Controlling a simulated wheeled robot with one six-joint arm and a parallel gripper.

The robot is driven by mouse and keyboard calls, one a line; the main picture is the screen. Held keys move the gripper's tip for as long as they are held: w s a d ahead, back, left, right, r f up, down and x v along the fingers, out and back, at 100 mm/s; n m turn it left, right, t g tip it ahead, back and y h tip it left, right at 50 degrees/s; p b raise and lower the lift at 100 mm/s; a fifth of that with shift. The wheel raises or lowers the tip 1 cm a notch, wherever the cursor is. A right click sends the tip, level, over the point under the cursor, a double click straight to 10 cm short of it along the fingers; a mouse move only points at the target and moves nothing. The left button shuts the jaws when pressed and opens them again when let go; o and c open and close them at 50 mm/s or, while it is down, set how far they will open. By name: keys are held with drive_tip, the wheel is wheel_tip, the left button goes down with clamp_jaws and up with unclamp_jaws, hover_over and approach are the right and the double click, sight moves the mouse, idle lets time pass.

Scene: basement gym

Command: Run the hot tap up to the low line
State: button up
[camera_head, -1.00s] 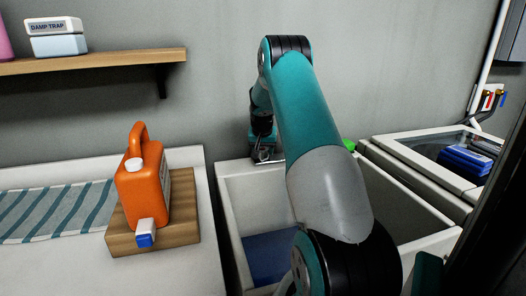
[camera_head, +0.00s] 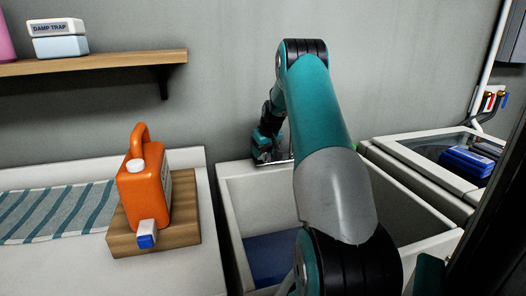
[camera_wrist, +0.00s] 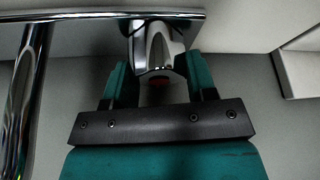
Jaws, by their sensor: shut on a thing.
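The sink (camera_head: 258,192) is a white basin below my arm. A blue patch (camera_head: 266,256) shows on its floor; I cannot tell whether it is water, and no low line can be made out. In the wrist view, a chrome tap handle (camera_wrist: 158,42) with a red mark sits between the two teal fingers of my gripper (camera_wrist: 152,78), which is shut on it. A chrome bar (camera_wrist: 70,16) and an upright chrome pipe (camera_wrist: 22,100) are beside it. In the head view my gripper (camera_head: 268,148) is at the sink's back edge.
An orange jug (camera_head: 144,188) stands on a wooden block (camera_head: 182,236) on the left counter, near a striped cloth (camera_head: 50,212). A shelf (camera_head: 100,62) hangs above. A glass-lidded unit (camera_head: 410,152) with a blue box (camera_head: 466,161) stands right.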

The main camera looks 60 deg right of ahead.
drive_tip(key=shift+w+r, duration=0.1)
idle(0.3)
drive_tip(key=o, duration=0.9)
drive_tip(key=b+v, duration=0.1)
drive_tip(key=v, duration=1.6)
drive_tip(key=shift+a, duration=0.1)
